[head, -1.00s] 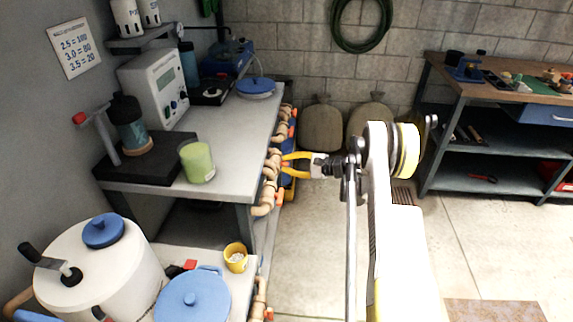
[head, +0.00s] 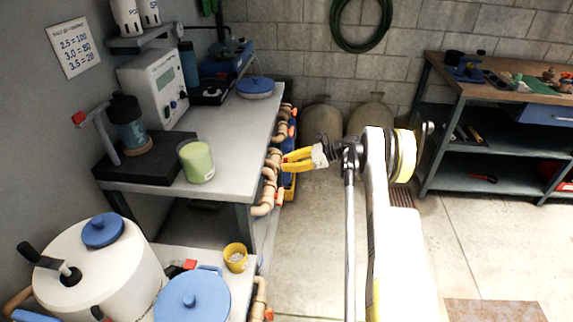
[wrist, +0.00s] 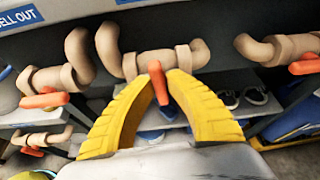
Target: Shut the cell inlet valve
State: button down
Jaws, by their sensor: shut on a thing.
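My gripper (wrist: 161,78) has its yellow fingers closed around an orange lever handle (wrist: 159,88) in the wrist view. This lever sits on a tan valve body (wrist: 185,59) with curved pipe ends, below the bench edge. The lever points down and towards the camera. In the head view my gripper (head: 285,161) reaches left to the tan pipework (head: 270,172) along the bench's right side; the fingers hide the held lever there.
Similar valves with orange levers stand close by, at left (wrist: 40,100), right (wrist: 305,66) and lower left (wrist: 30,152). The bench top (head: 235,130) holds a green cup (head: 196,161) near its front. The floor right of the bench (head: 310,240) is clear.

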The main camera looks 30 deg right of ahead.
jog(key=shift+m, duration=0.3)
dwell(0.4)
jog(key=c, duration=1.4)
grip_release()
jog(key=shift+a+g, duration=0.1)
jog(key=shift+g, duration=0.2)
jog(key=v, duration=1.2)
jog(key=shift+f, duration=0.1)
